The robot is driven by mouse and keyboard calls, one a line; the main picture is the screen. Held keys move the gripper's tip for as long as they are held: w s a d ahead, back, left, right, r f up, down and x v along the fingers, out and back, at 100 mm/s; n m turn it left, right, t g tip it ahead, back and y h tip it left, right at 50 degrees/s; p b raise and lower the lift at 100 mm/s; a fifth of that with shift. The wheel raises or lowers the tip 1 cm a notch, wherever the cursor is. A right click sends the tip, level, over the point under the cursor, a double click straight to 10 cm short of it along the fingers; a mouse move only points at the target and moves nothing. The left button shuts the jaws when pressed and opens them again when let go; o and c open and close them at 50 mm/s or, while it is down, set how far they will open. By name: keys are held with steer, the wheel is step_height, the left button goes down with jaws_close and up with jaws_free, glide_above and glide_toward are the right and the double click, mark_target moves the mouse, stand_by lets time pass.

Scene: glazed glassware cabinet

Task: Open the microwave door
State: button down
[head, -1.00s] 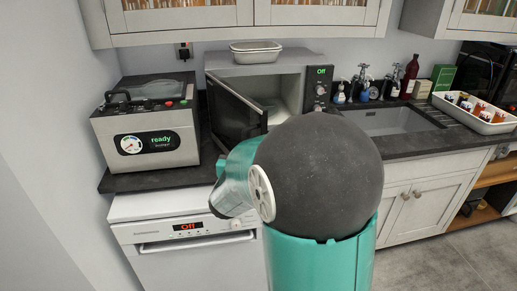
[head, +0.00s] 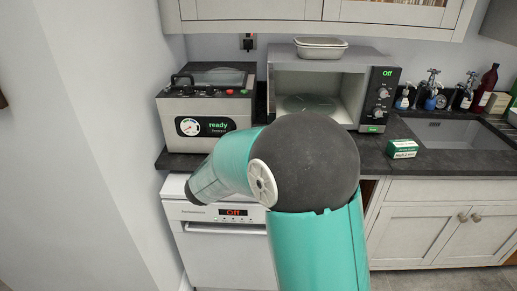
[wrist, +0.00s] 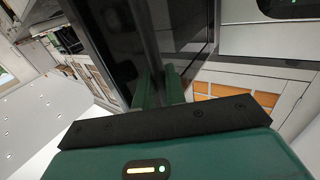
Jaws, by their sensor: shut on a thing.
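The microwave (head: 378,62) stands on the dark counter, its cavity (head: 310,95) uncovered and a round glass plate inside. Its display reads "Off". The door does not show in the head view; my arm covers the area in front of the left side. In the wrist view, the dark glossy microwave door (wrist: 112,35) stands in front of my gripper. My gripper (wrist: 158,88) has its green fingers shut on the door, around its edge or handle; which one I cannot tell. The gripper is hidden in the head view.
A grey appliance reading "ready" (head: 180,142) stands left of the microwave. A metal tin (head: 320,48) sits on top of the microwave. A green and white box (head: 403,149) lies near the sink (head: 455,134). A white dishwasher (head: 228,255) is below.

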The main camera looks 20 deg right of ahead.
steer(key=shift+r, duration=0.1)
steer(key=c, duration=1.5)
jaws_free()
steer(key=shift+d, duration=0.1)
steer(key=shift+c, duration=0.2)
steer(key=v, duration=1.4)
